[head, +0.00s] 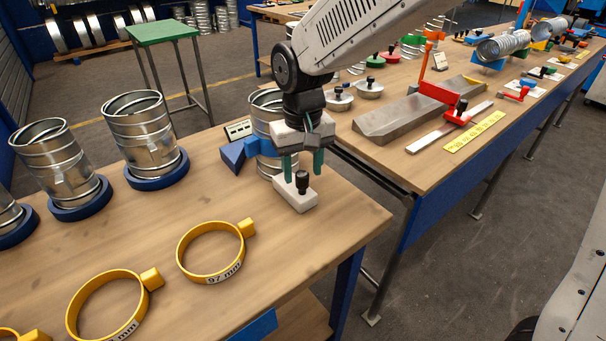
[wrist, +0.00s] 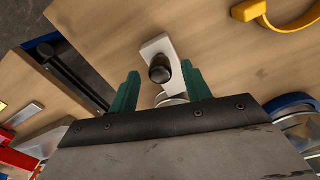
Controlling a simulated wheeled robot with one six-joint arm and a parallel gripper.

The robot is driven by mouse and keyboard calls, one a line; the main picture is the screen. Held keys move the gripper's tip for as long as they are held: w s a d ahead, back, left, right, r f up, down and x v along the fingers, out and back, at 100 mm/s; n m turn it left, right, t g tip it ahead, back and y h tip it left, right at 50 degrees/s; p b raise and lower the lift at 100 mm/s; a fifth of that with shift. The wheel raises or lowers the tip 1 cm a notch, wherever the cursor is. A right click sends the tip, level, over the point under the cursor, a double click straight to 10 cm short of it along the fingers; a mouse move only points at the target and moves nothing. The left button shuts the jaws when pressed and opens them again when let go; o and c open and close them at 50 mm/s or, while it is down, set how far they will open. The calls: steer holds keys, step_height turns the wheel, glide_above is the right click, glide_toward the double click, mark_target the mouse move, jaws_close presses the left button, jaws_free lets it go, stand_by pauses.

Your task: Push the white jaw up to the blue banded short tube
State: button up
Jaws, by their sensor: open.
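The white jaw (head: 296,197), a small block with a black knob (head: 302,182), lies on the near wooden bench close to its right corner. The short metal tube (head: 266,104) stands upright just behind it, with a blue band and a blue wedge (head: 234,153) at its side. My gripper (head: 303,168) points down, its green fingers apart around the knob's sides. In the wrist view the knob shows between the fingertips (wrist: 160,70), on the white jaw (wrist: 155,45). The tube (wrist: 172,100) is mostly hidden there, so I cannot tell whether the jaw touches it.
Several metal tubes (head: 146,130) stand on blue bases along the left. A second bench (head: 440,175) with a metal ramp (head: 415,118) is to the right, past a gap.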

steer(key=shift+f, duration=1.15)
steer(key=shift+c, duration=0.3)
steer(key=c, duration=0.9)
steer(key=shift+o, duration=0.2)
steer(key=shift+w+a+r, duration=0.1)
steer(key=shift+w+a, duration=0.4)
steer(key=shift+w, duration=0.3)
steer(key=shift+w+a, duration=0.5)
steer(key=shift+w, duration=0.25)
steer(key=o, duration=0.9)
step_height(320, 180, up, 8)
steer(key=shift+f, duration=0.15)
